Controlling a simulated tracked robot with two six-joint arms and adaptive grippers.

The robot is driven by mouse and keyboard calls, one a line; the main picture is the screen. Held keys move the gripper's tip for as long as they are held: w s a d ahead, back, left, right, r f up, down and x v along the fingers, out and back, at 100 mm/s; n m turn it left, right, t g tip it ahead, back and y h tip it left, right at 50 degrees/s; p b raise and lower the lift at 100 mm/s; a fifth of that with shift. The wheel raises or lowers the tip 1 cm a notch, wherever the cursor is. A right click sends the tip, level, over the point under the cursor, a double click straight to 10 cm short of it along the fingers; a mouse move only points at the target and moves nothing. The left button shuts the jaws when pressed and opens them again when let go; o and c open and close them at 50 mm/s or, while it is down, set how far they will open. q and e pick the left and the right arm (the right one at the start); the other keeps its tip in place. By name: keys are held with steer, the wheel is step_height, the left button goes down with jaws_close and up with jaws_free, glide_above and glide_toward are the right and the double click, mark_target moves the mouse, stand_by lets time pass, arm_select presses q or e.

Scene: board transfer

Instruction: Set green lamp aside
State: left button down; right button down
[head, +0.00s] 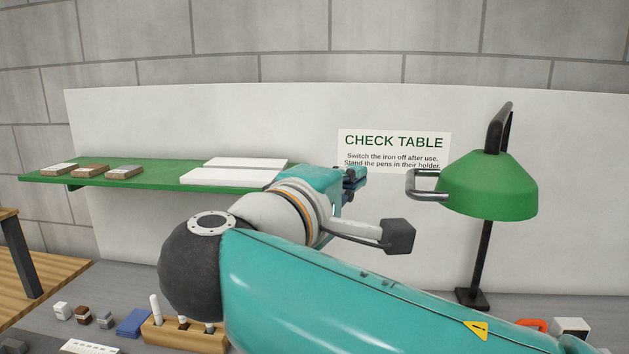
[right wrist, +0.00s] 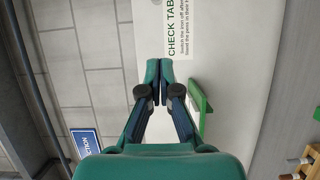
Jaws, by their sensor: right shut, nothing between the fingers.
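The green lamp (head: 488,188) stands at the right of the head view, with a green shade, a dark post and base, and a grey handle (head: 424,186) on the shade's left side. My right gripper (head: 355,174) is left of the handle in the picture and looks apart from it. In the right wrist view its fingers (right wrist: 160,72) are together with nothing between them. The lamp does not show in the right wrist view. My right arm hides part of the table. My left gripper is not in view.
A green shelf (head: 142,180) on the left bears white boards (head: 232,176) and several small blocks. A wooden pen holder (head: 182,336), a blue item (head: 133,322) and small cubes stand on the grey table. A sign (head: 394,150) is on the white panel. An orange item (head: 533,324) lies near the lamp's base.

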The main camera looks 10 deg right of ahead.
steer(key=shift+d+f+p, duration=0.1)
steer(key=shift+d+p, duration=0.2)
steer(key=shift+d, duration=2.2)
